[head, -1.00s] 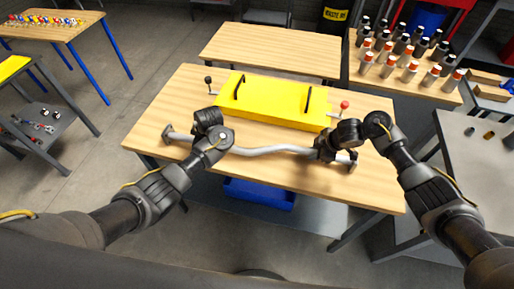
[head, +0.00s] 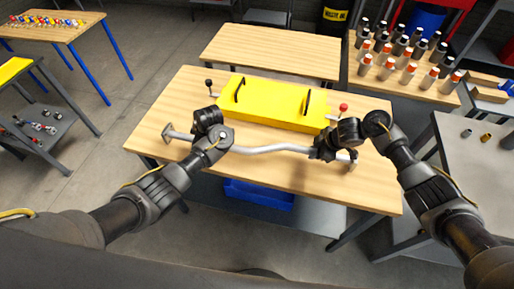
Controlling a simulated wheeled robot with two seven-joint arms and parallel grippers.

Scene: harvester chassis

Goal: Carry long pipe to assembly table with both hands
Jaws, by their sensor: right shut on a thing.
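The long pipe (head: 270,149) is grey, bent in a shallow wave, with a flange at its left end and another fitting at its right end. It lies across or just above the front part of the wooden assembly table (head: 160,110); I cannot tell whether it touches the top. My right gripper (head: 322,152) is shut on the pipe near its right end. My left gripper (head: 208,146) is at the pipe's left part; my own wrist hides its fingers, so its state is unclear.
A yellow fixture (head: 275,103) with black handles and side levers sits on the table behind the pipe. A blue bin (head: 258,194) is below. Another wooden table (head: 270,50) stands behind. Several bottles (head: 405,55) stand at the back right. A grey table (head: 480,160) is at right.

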